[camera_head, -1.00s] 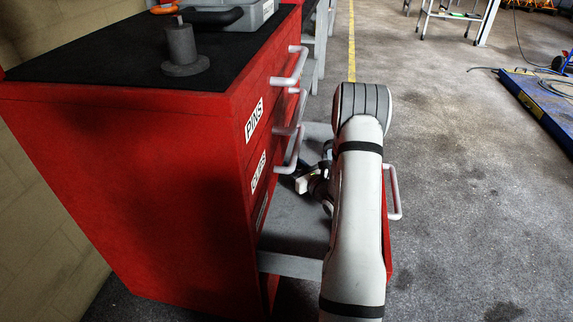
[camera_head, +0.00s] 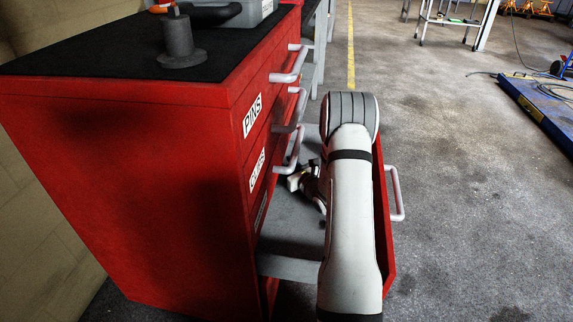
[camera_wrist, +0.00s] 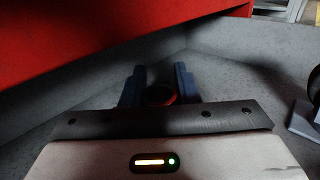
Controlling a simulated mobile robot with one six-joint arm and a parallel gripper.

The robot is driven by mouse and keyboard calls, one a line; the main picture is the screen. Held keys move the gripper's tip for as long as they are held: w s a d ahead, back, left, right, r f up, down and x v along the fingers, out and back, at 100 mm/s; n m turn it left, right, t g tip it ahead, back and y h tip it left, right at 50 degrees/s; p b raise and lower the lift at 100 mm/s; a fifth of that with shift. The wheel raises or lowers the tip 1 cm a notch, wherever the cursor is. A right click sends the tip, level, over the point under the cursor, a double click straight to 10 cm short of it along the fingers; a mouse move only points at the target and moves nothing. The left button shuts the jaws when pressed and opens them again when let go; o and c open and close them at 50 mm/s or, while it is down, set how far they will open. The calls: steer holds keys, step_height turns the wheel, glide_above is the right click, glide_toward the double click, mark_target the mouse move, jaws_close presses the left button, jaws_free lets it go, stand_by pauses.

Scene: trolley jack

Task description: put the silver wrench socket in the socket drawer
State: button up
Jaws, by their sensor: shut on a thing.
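The open bottom drawer (camera_head: 293,233) sticks out of the red cabinet, with a grey inside and a red front. My gripper (camera_wrist: 160,82) is down inside this drawer, its dark blue fingers shut on the wrench socket (camera_wrist: 160,94). The socket shows as a small, dark, round end with a reddish rim; its silver colour does not show in this shade. I cannot tell whether the socket touches the drawer floor.
The red cabinet (camera_head: 130,180) stands close at the left, with labelled shut drawers and their handles (camera_head: 290,66) above the open one. A grey post on a base (camera_head: 180,45) stands on its black top. At the wrist view's right edge is a dark rounded object (camera_wrist: 314,85).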

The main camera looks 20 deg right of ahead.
steer(key=shift+f, duration=0.25)
steer(key=o, duration=1.1)
steer(key=shift+r, duration=0.1)
steer(key=shift+r, duration=0.3)
steer(key=s+p, duration=0.1)
steer(key=s, duration=0.1)
steer(key=s+p, duration=0.1)
steer(key=s, duration=0.1)
steer(key=s+d+p, duration=0.1)
steer(key=s, duration=0.1)
steer(key=shift+d+r, duration=0.1)
steer(key=shift+r, duration=0.25)
steer(key=shift+s+d+f, duration=0.1)
steer(key=shift+s, duration=0.6)
